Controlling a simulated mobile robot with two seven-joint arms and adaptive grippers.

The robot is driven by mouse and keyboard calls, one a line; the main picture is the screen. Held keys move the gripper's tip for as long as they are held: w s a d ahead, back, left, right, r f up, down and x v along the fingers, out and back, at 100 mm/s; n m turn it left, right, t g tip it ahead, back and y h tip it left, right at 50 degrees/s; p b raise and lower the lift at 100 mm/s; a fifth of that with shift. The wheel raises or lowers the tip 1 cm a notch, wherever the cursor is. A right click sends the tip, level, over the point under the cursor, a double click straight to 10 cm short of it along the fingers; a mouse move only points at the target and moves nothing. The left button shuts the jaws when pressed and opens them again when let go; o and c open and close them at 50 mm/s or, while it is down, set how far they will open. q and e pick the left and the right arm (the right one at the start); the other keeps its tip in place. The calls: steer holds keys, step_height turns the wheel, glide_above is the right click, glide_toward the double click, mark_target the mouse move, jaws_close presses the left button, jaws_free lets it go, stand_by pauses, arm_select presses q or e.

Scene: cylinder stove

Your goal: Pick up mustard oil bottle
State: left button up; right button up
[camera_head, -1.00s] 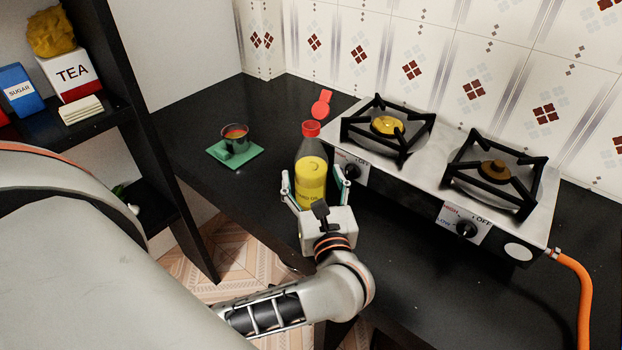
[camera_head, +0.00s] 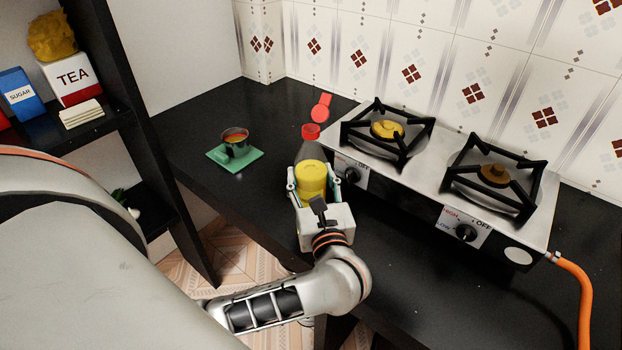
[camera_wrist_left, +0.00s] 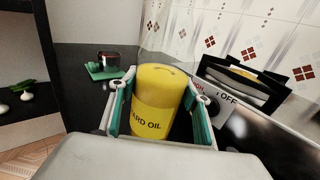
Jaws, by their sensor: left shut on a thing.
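The mustard oil bottle (camera_head: 313,184) has a yellow body, a dark clear neck and a red cap (camera_head: 311,131). It stands over the black counter, left of the stove. My left gripper (camera_head: 320,186) is shut on its yellow body, with one finger on each side. In the left wrist view the yellow body with "ARD OIL" lettering (camera_wrist_left: 156,100) sits between the green finger pads of the gripper (camera_wrist_left: 160,110). Its base is hidden by the gripper, so I cannot tell if it touches the counter. My right gripper is out of view.
The two-burner stove (camera_head: 472,183) stands close on the right, with an orange hose (camera_head: 575,287). A cup (camera_head: 235,138) sits on a green tray (camera_head: 220,158) at the back left. A red object (camera_head: 321,106) lies behind the bottle. A dark shelf (camera_head: 130,125) stands left.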

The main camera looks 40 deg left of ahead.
arm_select(q)
step_height(320, 180, up, 19)
steer(key=p, duration=0.2)
glide_above(311, 128)
steer(key=shift+r, duration=0.45)
